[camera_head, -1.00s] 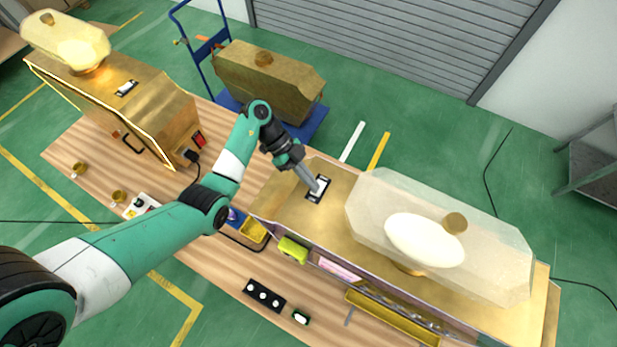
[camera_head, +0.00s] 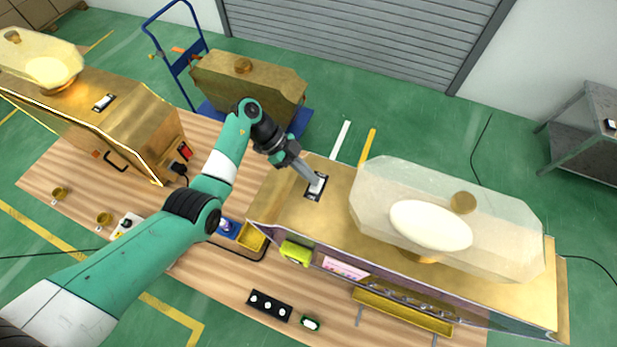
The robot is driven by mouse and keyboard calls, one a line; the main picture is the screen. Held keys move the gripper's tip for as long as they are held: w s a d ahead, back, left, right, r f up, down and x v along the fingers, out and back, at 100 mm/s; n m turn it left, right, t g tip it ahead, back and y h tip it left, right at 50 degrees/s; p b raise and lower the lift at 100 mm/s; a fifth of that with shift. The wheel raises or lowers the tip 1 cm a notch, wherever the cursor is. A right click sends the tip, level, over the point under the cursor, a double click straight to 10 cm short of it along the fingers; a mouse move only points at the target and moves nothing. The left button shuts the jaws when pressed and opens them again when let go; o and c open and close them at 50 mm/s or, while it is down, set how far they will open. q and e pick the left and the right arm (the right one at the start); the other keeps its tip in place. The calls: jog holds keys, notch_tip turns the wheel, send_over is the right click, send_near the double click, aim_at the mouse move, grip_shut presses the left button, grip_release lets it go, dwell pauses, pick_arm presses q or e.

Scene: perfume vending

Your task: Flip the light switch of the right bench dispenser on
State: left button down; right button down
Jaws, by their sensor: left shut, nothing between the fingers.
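The right bench dispenser (camera_head: 287,199) is a long gold box with a large pale bottle-shaped top (camera_head: 373,186). Its light switch (camera_head: 316,187) is a white rocker in a black frame on the top face, left of the bottle. My left gripper (camera_head: 315,181) is shut and empty, with its fingertips at the switch; they partly cover it. I cannot tell whether they touch it or which way the rocker is tipped. My right gripper is not in view.
The left dispenser (camera_head: 140,122) stands on the wooden bench (camera_head: 225,280), with its own switch on top. A gold unit on a blue trolley (camera_head: 250,90) is behind. A black panel with white buttons (camera_head: 270,305) lies in front.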

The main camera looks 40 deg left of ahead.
pick_arm(q)
jog(key=r+p, duration=0.3)
jog(key=a+r+p, duration=0.1)
jog(key=r, duration=0.1)
jog(key=shift+w+p, duration=0.25)
jog(key=shift+p, duration=0.15)
jog(key=b+v, duration=0.1)
jog(key=v, duration=0.7)
jog(key=shift+a+r, duration=0.15)
jog(key=shift+a, duration=0.3)
jog(key=shift+w, duration=0.1)
